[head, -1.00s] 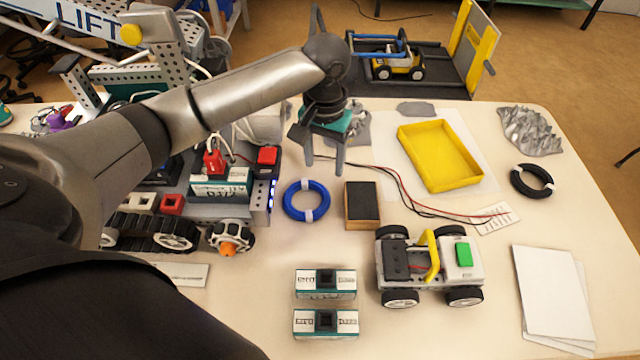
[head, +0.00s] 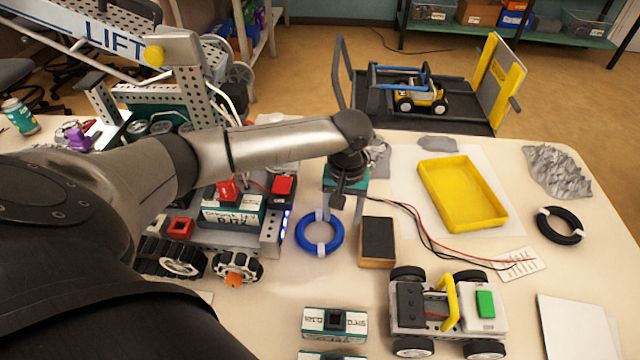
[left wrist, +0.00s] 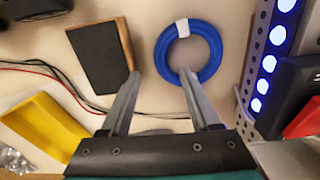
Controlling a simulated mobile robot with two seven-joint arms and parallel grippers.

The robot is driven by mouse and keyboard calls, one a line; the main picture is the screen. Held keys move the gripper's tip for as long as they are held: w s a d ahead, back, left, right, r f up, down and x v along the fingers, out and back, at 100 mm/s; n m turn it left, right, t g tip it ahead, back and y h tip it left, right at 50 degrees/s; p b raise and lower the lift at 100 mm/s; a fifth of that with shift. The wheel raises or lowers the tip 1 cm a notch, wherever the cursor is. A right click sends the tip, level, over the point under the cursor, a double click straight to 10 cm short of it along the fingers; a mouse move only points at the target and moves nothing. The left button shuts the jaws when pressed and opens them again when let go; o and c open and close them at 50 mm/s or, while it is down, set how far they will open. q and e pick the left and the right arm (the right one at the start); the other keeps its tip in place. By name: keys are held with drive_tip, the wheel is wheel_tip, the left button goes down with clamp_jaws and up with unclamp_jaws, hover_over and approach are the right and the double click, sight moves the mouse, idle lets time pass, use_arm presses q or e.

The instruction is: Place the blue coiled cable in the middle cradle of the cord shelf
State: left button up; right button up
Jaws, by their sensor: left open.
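The blue coiled cable (head: 300,233) lies flat on the table as a ring with white ties, left of a dark-topped wooden block. It also shows in the left wrist view (left wrist: 163,55). My left gripper (head: 341,215) is open and empty, pointing down above the table at the cable's far right side. In the left wrist view, the right fingertip of the left gripper (left wrist: 160,75) overlaps the cable's edge; the other lies by the block. I cannot tell whether the finger touches the cable. My right gripper is not in view. I make out no cord shelf with cradles.
A tracked robot (head: 240,220) stands left of the cable, a small wheeled car (head: 445,312) in front. A yellow tray (head: 462,195) and black coil (head: 560,238) are right.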

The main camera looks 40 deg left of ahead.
sight(340, 231)
use_arm(q)
wheel_tip(340, 231, down, 5)
drive_tip(key=shift+s+b, duration=0.1)
drive_tip(key=shift+b, duration=1)
drive_tip(key=shift+f, duration=0.2)
drive_tip(key=shift+r, duration=0.1)
drive_tip(key=c, duration=0.4)
clamp_jaws()
use_arm(e)
drive_tip(key=shift+w+d+f, duration=0.25)
drive_tip(key=shift+w+f, duration=0.2)
drive_tip(key=shift+f, duration=0.1)
drive_tip(key=shift+w+d+f, duration=0.2)
drive_tip(key=shift+w+f, duration=0.2)
drive_tip(key=shift+f, duration=0.15)
drive_tip(key=shift+s, duration=0.35)
